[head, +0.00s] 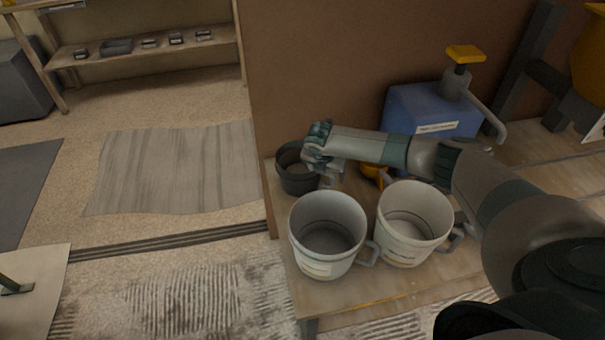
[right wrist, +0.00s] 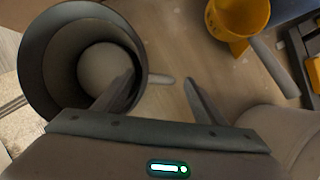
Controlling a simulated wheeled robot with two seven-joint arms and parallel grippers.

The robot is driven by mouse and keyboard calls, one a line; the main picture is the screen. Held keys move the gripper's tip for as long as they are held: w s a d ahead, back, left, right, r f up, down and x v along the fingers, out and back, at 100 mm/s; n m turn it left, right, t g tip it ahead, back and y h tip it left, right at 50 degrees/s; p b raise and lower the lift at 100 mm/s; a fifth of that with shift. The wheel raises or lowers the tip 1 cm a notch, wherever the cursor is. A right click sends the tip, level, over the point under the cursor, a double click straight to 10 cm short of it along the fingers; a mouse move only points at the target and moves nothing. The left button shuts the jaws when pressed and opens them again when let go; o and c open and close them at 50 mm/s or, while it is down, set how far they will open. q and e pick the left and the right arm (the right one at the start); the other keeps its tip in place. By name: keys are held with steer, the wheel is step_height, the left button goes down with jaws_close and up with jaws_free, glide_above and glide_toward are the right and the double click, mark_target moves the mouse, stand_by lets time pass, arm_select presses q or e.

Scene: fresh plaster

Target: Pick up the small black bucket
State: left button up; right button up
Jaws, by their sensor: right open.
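The small black bucket (head: 296,180) stands on the wooden bench, near its left edge by the brown wall. My right gripper (head: 327,176) is at the right side of this bucket, partly covering it. In the right wrist view, the dark bucket (right wrist: 38,75) is at upper left with its open mouth showing. Its short handle sticks out into the gap between the fingers of my right gripper (right wrist: 162,84). The fingers are apart and have not closed on the handle. My left gripper is not in view.
Two larger pale buckets (head: 308,250) (head: 405,248) stand close in front of my right forearm. A blue container with a yellow-topped pump (head: 405,105) stands behind it. A yellow vessel (right wrist: 240,18) is at the top of the wrist view. Open floor lies left of the bench (head: 350,300).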

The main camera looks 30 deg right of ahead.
steer(key=shift+c, duration=0.3)
steer(key=shift+w+r, duration=0.1)
steer(key=c, duration=1.2)
steer(key=shift+r, duration=0.1)
